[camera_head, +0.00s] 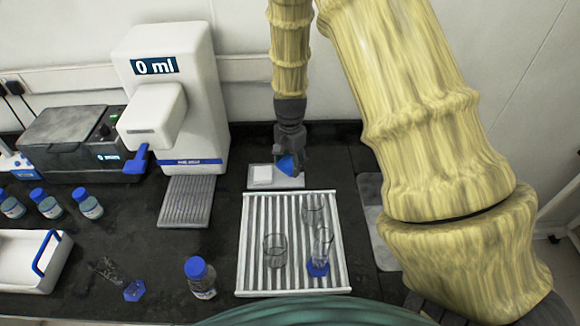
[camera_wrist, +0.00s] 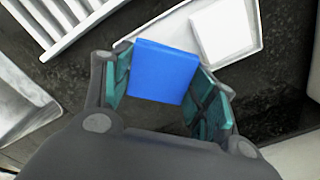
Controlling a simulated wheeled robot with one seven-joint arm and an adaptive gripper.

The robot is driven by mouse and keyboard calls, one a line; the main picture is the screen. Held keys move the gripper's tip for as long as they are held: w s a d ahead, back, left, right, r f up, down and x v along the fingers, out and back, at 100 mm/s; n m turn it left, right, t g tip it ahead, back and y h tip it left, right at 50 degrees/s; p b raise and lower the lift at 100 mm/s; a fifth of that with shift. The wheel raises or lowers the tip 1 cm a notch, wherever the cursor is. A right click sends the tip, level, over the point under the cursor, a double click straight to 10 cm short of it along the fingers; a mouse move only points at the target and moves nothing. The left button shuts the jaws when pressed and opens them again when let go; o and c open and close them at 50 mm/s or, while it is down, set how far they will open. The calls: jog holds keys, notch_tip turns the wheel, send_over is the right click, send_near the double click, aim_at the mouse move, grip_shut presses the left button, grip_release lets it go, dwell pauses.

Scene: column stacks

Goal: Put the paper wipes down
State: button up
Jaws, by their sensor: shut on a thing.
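My gripper (camera_head: 290,160) is shut on a blue block-shaped packet (camera_head: 287,165), which I take to be the paper wipes. In the wrist view the blue packet (camera_wrist: 163,71) sits between the two teal-padded fingers of my gripper (camera_wrist: 165,85). In the head view it is over or just in front of a small white tray (camera_head: 289,183). A white square pad (camera_head: 262,175) lies on the left part of that tray; the pad also shows in the wrist view (camera_wrist: 222,35). I cannot tell whether the packet touches the tray.
A ribbed white rack (camera_head: 256,283) holding several clear glass vessels (camera_head: 275,250) stands in front of the small tray. A white dispenser (camera_head: 190,95) marked "0 ml" is to the left. A blue-capped bottle (camera_head: 201,279) stands left of the rack. Dark bench shows right of the small tray.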

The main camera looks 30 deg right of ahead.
aim_at(290, 162)
jog(key=f, duration=0.2)
jog(key=f+p, duration=0.1)
jog(key=shift+w, duration=0.25)
jog(key=shift+s+f, duration=0.15)
jog(key=shift+f, duration=0.2)
jog(key=o, duration=0.8)
jog(key=shift+r+b, duration=2.3)
jog(key=shift+r, duration=3.9)
